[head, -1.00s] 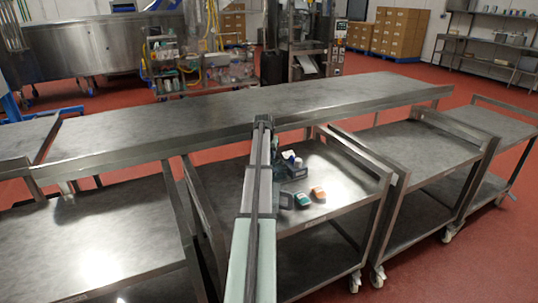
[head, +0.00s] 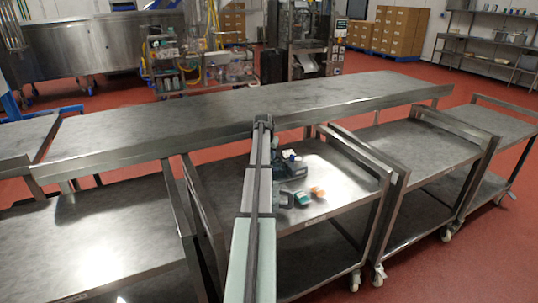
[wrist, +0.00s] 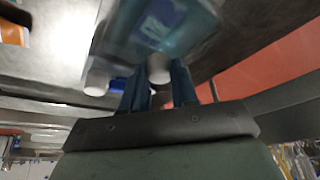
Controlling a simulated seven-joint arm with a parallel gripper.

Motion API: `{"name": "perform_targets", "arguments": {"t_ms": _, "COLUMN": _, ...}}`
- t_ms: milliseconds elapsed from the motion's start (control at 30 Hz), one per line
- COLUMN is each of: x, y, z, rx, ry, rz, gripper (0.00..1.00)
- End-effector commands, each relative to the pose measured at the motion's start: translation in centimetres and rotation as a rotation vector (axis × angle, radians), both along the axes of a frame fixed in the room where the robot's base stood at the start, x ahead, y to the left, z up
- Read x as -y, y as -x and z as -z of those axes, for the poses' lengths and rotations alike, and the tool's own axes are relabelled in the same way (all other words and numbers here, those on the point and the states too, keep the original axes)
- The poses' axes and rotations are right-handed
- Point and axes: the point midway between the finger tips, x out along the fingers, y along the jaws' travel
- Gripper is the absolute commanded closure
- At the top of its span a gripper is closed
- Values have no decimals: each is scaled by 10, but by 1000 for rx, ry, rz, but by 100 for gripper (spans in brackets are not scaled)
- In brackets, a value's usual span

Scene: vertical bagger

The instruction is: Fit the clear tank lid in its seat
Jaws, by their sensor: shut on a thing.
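In the wrist view my gripper (wrist: 158,88) has its two dark blue fingers closed around a small pale rounded part, which appears to belong to a translucent bluish piece (wrist: 160,28), which I take for the clear tank lid. The piece fills the top middle of the view and is blurred, so its edges and any contact with its seat cannot be told. The seat cannot be made out.
On the metal cart top (head: 340,178) lie a teal block (head: 302,199) and an orange block (head: 318,192), close together. Raised rails edge the cart. A long steel table (head: 180,125) runs behind it. The cart's right side is clear.

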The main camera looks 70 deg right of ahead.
Motion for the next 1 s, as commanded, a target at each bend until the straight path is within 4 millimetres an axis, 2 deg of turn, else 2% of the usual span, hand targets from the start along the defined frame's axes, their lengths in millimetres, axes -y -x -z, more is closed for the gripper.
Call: {"name": "perform_targets", "arguments": {"t_ms": 1000, "x": 0, "y": 0, "z": 9, "rx": 0, "ry": 1, "rz": 0, "gripper": 100}}
